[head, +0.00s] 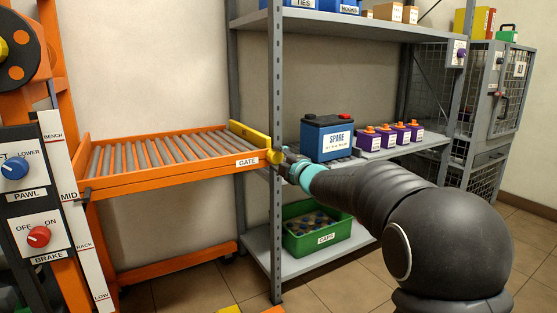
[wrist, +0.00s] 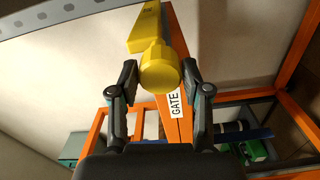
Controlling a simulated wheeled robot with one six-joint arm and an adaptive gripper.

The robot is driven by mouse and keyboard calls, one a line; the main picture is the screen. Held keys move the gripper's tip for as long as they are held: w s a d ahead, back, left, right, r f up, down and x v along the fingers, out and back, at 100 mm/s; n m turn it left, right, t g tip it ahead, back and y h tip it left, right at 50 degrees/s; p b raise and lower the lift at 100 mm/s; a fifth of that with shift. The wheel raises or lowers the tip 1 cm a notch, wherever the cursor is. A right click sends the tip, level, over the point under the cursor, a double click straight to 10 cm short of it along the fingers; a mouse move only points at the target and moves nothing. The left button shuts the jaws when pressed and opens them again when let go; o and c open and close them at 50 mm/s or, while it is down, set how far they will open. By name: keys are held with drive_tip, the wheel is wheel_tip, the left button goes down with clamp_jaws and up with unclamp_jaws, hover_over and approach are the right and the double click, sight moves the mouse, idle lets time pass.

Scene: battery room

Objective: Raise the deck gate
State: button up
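The yellow gate (head: 250,135) lies along the right end of the orange roller deck (head: 130,183), above a white GATE label (head: 247,162). It has a round yellow knob (head: 275,157) at its near end. In the wrist view the gate bar (wrist: 145,30) runs up from the knob (wrist: 159,68), which sits between my two fingers.
A grey shelf post (head: 276,220) stands close to my gripper. The shelf holds a blue SPARE battery (head: 328,138), several purple batteries (head: 385,137) and a green CAPS bin (head: 318,235). Left are the PAWL knob (head: 15,168) and BRAKE knob (head: 38,237).

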drive_tip(key=shift+o, duration=1.2)
drive_tip(key=shift+s, duration=0.1)
drive_tip(key=v, duration=1.1)
drive_tip(key=shift+s+d, duration=0.25)
drive_tip(key=shift+s, duration=0.05)
